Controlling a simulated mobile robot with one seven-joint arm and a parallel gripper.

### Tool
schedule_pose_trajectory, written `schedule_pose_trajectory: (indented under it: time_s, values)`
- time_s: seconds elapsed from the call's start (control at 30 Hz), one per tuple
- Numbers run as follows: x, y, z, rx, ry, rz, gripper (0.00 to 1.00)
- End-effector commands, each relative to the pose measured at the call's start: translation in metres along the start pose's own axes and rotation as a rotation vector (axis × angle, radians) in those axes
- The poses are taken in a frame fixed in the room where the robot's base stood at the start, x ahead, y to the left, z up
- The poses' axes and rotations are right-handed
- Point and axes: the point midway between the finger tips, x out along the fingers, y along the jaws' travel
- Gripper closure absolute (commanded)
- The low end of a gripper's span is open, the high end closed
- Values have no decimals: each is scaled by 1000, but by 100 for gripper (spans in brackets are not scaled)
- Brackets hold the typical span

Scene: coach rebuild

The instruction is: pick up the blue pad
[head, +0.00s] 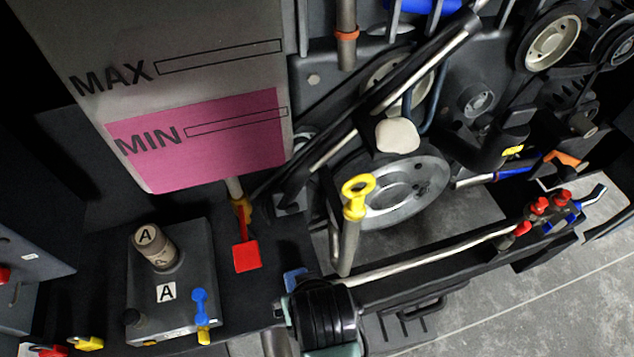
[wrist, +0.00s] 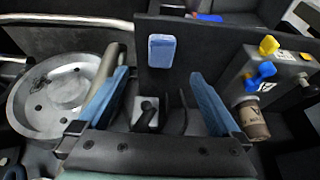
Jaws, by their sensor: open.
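The blue pad (wrist: 161,48) is a small, light blue rounded block. In the wrist view it lies against a dark panel, above and beyond the fingertips, near the middle. My gripper (wrist: 160,82) is open, with its two blue fingers spread apart and nothing between them. The pad is apart from both fingers. In the head view my gripper (head: 320,310) is at the bottom centre, seen from behind. A small blue patch shows beside it there; I cannot tell whether it is the pad or a finger.
A grey box (head: 187,270) with an "A" cap and blue and yellow levers stands left of my gripper in the head view. A red tag (head: 246,256) is nearby. A yellow-ringed dipstick (head: 356,195) and a large wheel (head: 410,190) stand behind. A pale rail (head: 430,258) runs right.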

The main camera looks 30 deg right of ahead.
Motion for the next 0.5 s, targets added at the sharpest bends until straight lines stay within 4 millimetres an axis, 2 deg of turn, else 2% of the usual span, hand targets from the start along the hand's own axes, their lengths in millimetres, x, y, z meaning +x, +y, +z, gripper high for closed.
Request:
schedule_pose_trajectory:
  time_s: [0.13,0.33,0.5]
  values:
    - [14,-1,1,-1,-4,-2,0]
    - [52,0,0,-1,-2,-1,0]
    - [73,0,-1,-1,1,0,0]
